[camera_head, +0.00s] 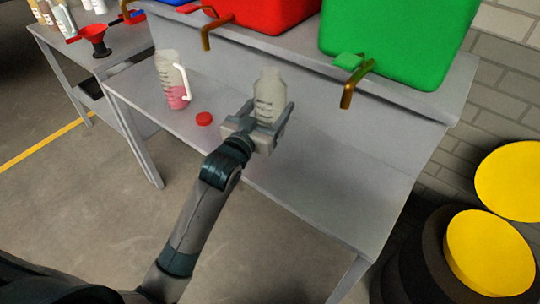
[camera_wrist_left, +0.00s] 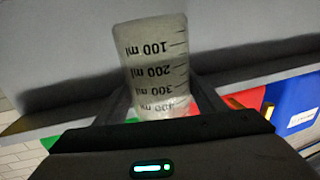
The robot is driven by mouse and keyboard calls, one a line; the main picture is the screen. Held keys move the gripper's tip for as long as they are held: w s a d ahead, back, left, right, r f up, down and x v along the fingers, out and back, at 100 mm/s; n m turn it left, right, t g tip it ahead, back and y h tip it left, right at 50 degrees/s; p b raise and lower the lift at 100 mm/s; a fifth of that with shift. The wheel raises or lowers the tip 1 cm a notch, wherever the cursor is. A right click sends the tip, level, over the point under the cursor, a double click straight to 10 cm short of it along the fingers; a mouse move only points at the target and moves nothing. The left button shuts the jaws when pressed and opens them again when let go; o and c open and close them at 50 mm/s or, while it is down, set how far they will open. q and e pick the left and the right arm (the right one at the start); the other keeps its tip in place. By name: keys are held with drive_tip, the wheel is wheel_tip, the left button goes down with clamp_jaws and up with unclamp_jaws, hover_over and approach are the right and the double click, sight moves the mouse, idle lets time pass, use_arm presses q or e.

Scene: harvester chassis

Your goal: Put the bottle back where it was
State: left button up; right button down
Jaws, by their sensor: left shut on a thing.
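A translucent bottle (camera_head: 268,88) with dark measuring marks stands roughly upright over the grey lower bench shelf in the head view. My left gripper (camera_head: 266,116) is shut around its lower part, one finger on each side. In the left wrist view the bottle (camera_wrist_left: 157,60) appears upside down with its ml marks, between the fingers of the left gripper (camera_wrist_left: 157,105). I cannot tell whether its base touches the shelf. My right gripper is in neither view.
A measuring jug (camera_head: 170,72) with pink liquid and a red cap (camera_head: 204,118) are on the shelf (camera_head: 330,190), left of the bottle. Red (camera_head: 262,12) and green (camera_head: 395,40) containers with taps stand above. The shelf's right part is clear. Yellow-topped drums (camera_head: 488,250) stand right.

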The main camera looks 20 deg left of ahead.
use_arm(q)
drive_tip(key=shift+f, duration=0.1)
wheel_tip(320, 180, down, 5)
drive_tip(key=shift+f, duration=0.55)
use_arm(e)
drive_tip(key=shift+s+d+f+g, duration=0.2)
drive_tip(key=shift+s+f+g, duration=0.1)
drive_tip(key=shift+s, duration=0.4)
use_arm(q)
drive_tip(key=shift+f, duration=0.55)
wheel_tip(320, 180, down, 2)
drive_tip(key=shift+p, duration=0.3)
drive_tip(key=shift+f, duration=0.3)
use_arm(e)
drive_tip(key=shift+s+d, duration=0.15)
use_arm(q)
drive_tip(key=shift+f, duration=0.15)
